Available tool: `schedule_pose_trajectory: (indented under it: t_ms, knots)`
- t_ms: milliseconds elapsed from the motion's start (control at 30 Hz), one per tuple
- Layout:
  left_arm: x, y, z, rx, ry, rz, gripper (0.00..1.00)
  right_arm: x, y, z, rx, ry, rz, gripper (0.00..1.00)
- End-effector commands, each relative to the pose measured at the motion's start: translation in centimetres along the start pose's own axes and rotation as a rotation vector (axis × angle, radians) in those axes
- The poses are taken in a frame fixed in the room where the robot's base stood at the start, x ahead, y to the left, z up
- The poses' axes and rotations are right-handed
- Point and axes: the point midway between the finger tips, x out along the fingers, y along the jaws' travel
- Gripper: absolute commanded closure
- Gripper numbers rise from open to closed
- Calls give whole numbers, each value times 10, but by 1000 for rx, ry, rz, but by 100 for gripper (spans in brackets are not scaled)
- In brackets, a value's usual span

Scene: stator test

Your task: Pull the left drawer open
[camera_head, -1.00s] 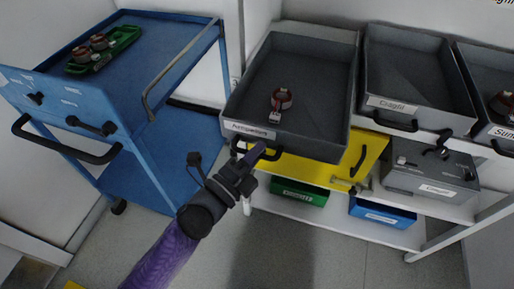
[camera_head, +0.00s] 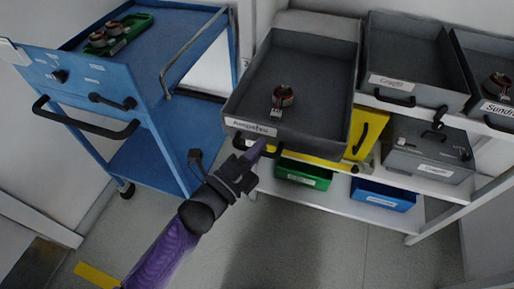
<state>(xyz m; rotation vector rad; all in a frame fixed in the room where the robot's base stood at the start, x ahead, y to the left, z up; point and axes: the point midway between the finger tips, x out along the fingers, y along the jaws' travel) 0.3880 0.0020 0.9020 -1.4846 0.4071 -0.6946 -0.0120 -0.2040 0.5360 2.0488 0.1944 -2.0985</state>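The left drawer (camera_head: 310,62) is a grey open-topped bin with a white label on its front. It stands out past the drawers beside it, with a red and dark stator part (camera_head: 283,96) inside. A black handle (camera_head: 276,152) is under the label. My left gripper (camera_head: 257,150) reaches up from below, its fingertips at the handle. I cannot tell whether the fingers are closed around it. My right gripper is not in view.
A middle grey drawer (camera_head: 412,51) and a right drawer (camera_head: 488,62) are beside it. Below are a yellow bin (camera_head: 367,134), a green bin (camera_head: 303,173), a blue bin (camera_head: 383,195) and a grey case (camera_head: 428,157). A blue cart (camera_head: 150,92) stands left, with clear floor in front.

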Motion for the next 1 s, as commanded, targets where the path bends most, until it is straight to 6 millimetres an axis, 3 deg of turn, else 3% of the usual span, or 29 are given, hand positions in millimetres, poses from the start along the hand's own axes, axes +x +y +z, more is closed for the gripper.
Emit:
schedule_pose_trajectory:
  t_ms: [67,367,467,800,1000]
  knots:
    - [0,1,0,0,0,2,68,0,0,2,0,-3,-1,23]
    - [-2,0,0,0,-1,1,68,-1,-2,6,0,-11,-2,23]
    - [-14,0,0,-1,-1,2,68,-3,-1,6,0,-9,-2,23]
    - [-85,1,0,-2,-1,4,68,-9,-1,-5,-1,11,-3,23]
    - [-100,0,0,0,1,1,68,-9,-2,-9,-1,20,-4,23]
